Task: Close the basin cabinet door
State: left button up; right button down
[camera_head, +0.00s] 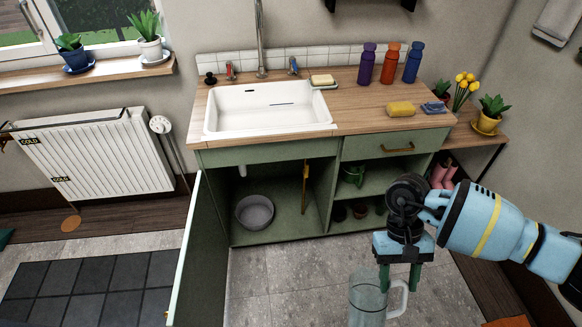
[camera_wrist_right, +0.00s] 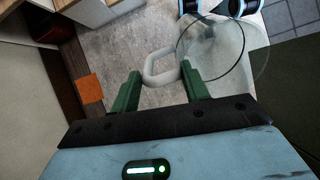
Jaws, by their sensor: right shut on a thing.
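The basin cabinet (camera_head: 270,157) is green with a wooden top and a white basin (camera_head: 268,108). Its door (camera_head: 188,255) stands wide open on the left, swung out toward me and seen nearly edge-on. A brass handle shows low on the door. My right gripper (camera_head: 385,283) is in front of the cabinet, well to the right of the door and apart from it. It is shut on the white handle (camera_wrist_right: 160,62) of a clear glass jug (camera_head: 367,300), which also shows in the right wrist view (camera_wrist_right: 232,45). My left gripper is not in view.
Inside the cabinet are a grey bowl (camera_head: 255,212) and a green watering can (camera_head: 353,174). Three bottles (camera_head: 388,63), a yellow sponge (camera_head: 401,109) and soap stand on the counter. A radiator (camera_head: 97,155) is at left. The floor (camera_head: 290,275) before the cabinet is clear.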

aim_at(198, 299)
jog(key=k+j+z, duration=0.2)
jog(key=k+j, duration=0.25)
jog(key=j, duration=0.15)
jog(key=k+j+z, duration=0.1)
jog(key=j, duration=0.3)
jog(key=k+j+z, duration=0.15)
jog(key=j, duration=0.2)
jog(key=j+z, duration=0.2)
jog(key=j, duration=1.2)
